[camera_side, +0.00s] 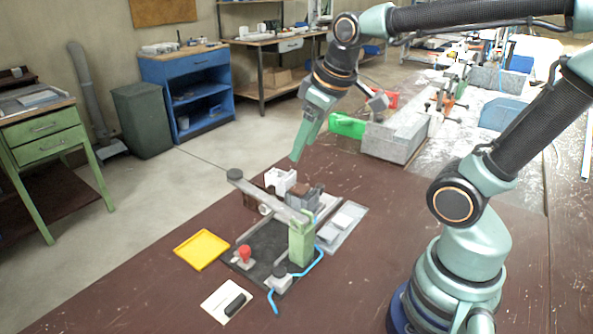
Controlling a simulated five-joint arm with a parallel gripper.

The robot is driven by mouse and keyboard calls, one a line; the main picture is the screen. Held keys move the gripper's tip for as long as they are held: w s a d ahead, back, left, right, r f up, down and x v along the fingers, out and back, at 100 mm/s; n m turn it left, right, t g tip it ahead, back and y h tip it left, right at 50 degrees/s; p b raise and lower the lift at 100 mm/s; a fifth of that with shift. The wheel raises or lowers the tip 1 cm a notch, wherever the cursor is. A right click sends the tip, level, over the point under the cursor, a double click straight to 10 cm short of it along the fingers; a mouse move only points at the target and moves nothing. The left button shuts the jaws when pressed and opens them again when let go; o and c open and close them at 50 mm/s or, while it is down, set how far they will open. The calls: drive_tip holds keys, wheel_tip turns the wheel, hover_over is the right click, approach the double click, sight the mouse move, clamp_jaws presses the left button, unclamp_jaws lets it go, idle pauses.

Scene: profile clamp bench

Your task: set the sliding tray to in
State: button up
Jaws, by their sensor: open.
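My gripper (299,151) is above the bench, behind the clamp fixture in the picture. It points down, empty and clear of everything. The clamp fixture has a dark base plate (262,252), a green post (301,243) and a long grey lever arm (262,200). A flat grey tray (329,246) with pale blocks lies along the fixture's right side. A shallow yellow tray (202,250) lies flat to the left of the base plate. I cannot tell for sure which tray slides, or how far in it is.
A red knob (244,252) and a blue hose (318,262) are on the fixture. A white card (227,301) with a black piece lies in front. A green bin (347,125) and a grey block (396,139) stand behind. The bench's front left is clear.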

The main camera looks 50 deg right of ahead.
drive_tip(key=w+d+f+n+g, duration=0.3)
drive_tip(key=w+d, duration=0.2)
drive_tip(key=d, duration=0.4)
drive_tip(key=n+g, duration=0.2)
drive_tip(key=n, duration=0.2)
approach(320, 185)
drive_tip(key=f, duration=0.8)
drive_tip(key=shift+s+d+f, duration=0.15)
drive_tip(key=shift+d+f, duration=0.05)
drive_tip(key=shift+d, duration=0.05)
clamp_jaws()
drive_tip(key=shift+r, duration=0.1)
drive_tip(key=shift+a, duration=0.1)
